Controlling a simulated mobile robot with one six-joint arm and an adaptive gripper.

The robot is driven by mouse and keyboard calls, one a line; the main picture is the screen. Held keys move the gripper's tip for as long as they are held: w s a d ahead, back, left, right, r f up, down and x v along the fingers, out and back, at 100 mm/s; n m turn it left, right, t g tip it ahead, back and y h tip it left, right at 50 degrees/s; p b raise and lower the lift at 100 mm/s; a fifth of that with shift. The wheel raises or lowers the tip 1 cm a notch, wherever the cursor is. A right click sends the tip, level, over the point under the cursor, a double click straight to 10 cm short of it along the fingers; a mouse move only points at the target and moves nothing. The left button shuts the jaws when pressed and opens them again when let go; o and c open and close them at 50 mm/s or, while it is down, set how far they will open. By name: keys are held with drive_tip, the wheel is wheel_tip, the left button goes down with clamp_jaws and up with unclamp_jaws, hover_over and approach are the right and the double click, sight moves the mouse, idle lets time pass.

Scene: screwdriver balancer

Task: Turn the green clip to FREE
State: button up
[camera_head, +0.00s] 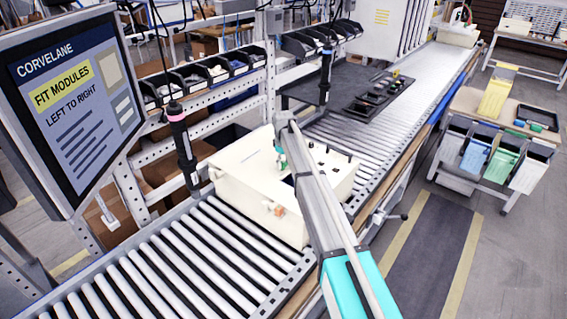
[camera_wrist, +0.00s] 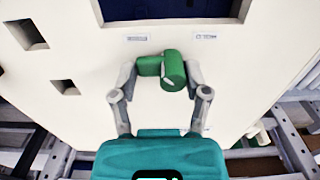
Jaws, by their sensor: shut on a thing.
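The green clip (camera_wrist: 174,72) shows in the wrist view on the cream face of the box, with a rounded end and a shorter bar to its left. My gripper (camera_wrist: 160,77) has one finger on each side of it and is shut on it. Two small labels sit just above the clip, a left label (camera_wrist: 137,38) and a right label (camera_wrist: 205,36); their words are too small to read. In the head view, my arm hides part of the cream box (camera_head: 235,178), and I cannot make out the clip clearly there.
The box stands on a roller conveyor (camera_head: 180,265). It has a dark opening (camera_wrist: 170,10) above the labels and square holes (camera_wrist: 28,35) at left. Hanging tools (camera_head: 181,140) flank the conveyor. A monitor (camera_head: 75,105) stands at left. A dark tray (camera_head: 378,92) lies farther back.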

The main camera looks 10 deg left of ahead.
drive_tip(key=o, duration=1.1)
drive_tip(key=shift+o, duration=0.2)
drive_tip(key=shift+m, duration=0.4)
